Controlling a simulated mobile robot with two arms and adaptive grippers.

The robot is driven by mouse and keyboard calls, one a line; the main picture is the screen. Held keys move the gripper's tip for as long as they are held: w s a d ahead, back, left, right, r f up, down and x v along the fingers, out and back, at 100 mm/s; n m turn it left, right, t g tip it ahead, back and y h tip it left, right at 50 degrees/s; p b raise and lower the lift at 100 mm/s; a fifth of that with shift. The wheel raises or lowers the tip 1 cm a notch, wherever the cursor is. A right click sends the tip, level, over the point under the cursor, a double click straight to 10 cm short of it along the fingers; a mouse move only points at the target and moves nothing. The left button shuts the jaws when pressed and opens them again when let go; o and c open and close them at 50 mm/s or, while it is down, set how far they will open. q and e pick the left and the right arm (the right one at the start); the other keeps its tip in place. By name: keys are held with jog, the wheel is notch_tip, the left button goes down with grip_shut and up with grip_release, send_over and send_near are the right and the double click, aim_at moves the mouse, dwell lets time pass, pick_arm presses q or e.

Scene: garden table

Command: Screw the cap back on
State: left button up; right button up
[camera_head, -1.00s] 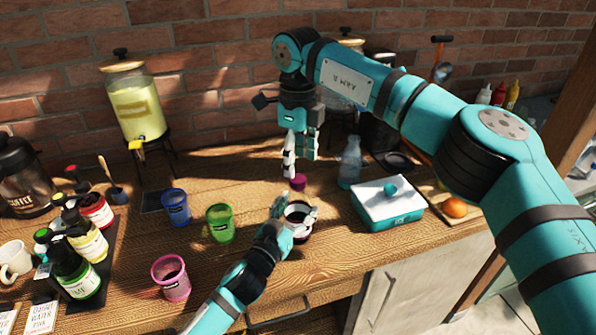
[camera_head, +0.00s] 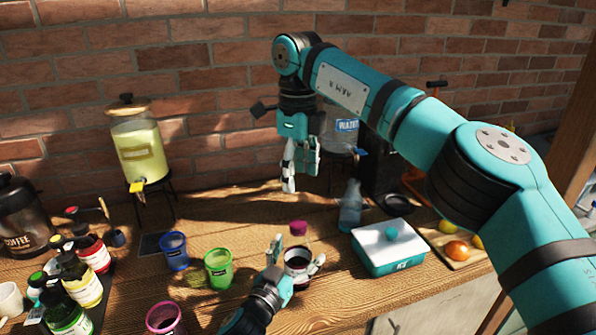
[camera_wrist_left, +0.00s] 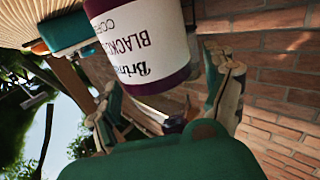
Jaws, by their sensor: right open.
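The dark bottle (camera_head: 298,260) stands on the table in the middle of the head view. In the left wrist view its white blackcurrant label and purple band (camera_wrist_left: 160,80) fill the upper middle. A magenta cap (camera_head: 298,228) shows just above the bottle in the head view; I cannot tell whether it touches the neck. My left gripper (camera_head: 297,255) has its fingers spread on both sides of the bottle, with a gap on the right finger's side. My right gripper (camera_head: 297,180) is open, empty, pointing down above the cap and clear of it.
A white-lidded teal box (camera_head: 388,247) and a clear bottle (camera_head: 350,205) stand to the right. A green cup (camera_head: 218,270), a blue cup (camera_head: 174,252) and a pink cup (camera_head: 164,318) stand left. Several syrup bottles (camera_head: 80,285) stand further left. A drink dispenser (camera_head: 140,148) is behind.

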pick_arm(q)
jog(key=v, duration=1.2)
dwell(0.3)
